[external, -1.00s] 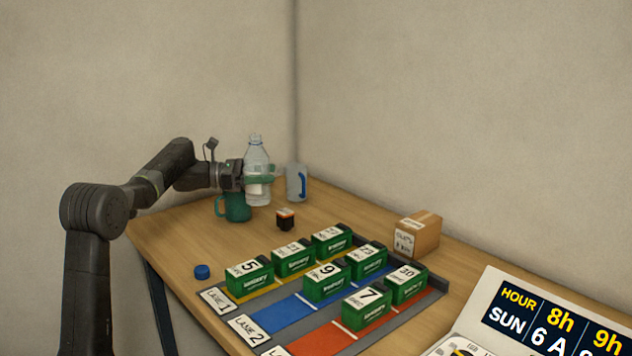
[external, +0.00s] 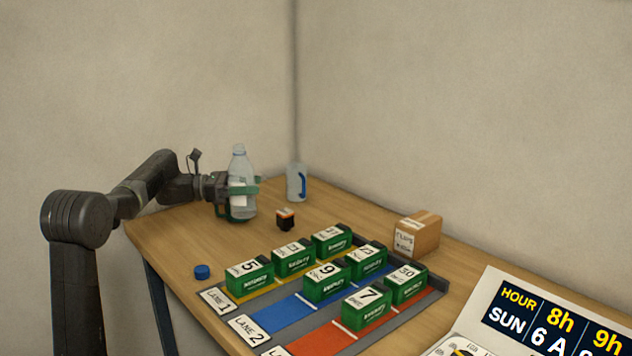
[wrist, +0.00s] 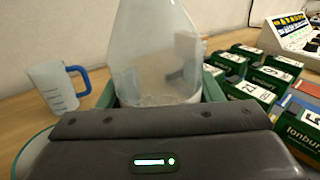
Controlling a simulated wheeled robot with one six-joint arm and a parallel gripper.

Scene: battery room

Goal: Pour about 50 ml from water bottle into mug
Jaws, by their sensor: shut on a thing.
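My gripper (external: 243,190) has green fingers and is shut around the clear water bottle (external: 239,167), which stands close to upright with a white label. The bottle's shoulder fills the middle of the wrist view (wrist: 155,55), between the green fingers. A curved teal rim, likely the mug's (wrist: 27,150), shows at the lower left of the wrist view. I cannot tell whether the bottle touches the mug.
A clear jug with a blue handle (external: 297,184) stands at the back corner. Several green battery boxes (external: 328,283) stand in coloured lanes; a cardboard box (external: 418,236) is at right.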

